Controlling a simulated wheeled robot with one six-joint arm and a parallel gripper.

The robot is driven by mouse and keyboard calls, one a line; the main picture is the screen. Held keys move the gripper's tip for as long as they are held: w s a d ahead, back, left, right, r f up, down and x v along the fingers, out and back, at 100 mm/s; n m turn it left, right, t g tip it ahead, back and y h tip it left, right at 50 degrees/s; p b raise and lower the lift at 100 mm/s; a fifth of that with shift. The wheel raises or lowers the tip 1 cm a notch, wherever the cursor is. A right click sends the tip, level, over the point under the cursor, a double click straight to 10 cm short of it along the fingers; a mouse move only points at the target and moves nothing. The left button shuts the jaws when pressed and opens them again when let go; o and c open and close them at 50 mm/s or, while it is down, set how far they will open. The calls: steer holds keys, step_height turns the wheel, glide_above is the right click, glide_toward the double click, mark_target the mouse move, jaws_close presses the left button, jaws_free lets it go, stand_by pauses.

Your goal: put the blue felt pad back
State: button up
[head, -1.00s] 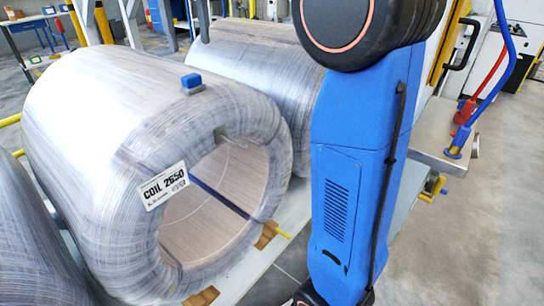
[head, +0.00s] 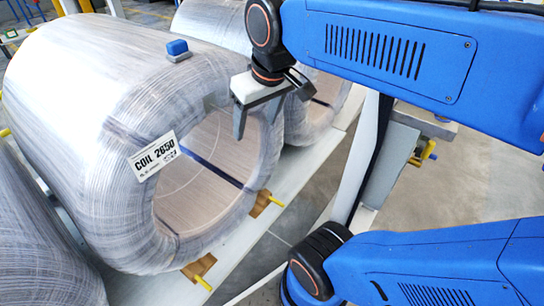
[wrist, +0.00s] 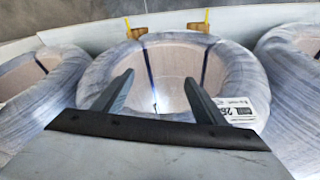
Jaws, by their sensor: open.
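A small blue block on a grey base (head: 177,48), which looks like the blue felt pad, sits on top of the wrapped coil (head: 85,85) labelled COIL 2650. My gripper (head: 270,112) is to the right of the pad, in front of the coil's right upper rim in the picture. Its jaws are apart with nothing between them. In the wrist view, my gripper's fingers (wrist: 158,85) point towards the open bore of the labelled coil (wrist: 232,70). The pad does not show in the wrist view.
The white label (head: 154,156) is on the coil's face. Wooden chocks with yellow ends (head: 262,203) sit at its foot. Another wrapped coil (head: 212,22) stands behind and one (head: 40,235) at the lower left.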

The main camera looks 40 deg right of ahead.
steer(key=s+f, duration=0.5)
steer(key=f, duration=0.3)
steer(key=shift+s+d+m+t, duration=0.2)
steer(key=shift+d+m+t, duration=0.1)
steer(key=shift+t, duration=0.1)
stand_by(0.6)
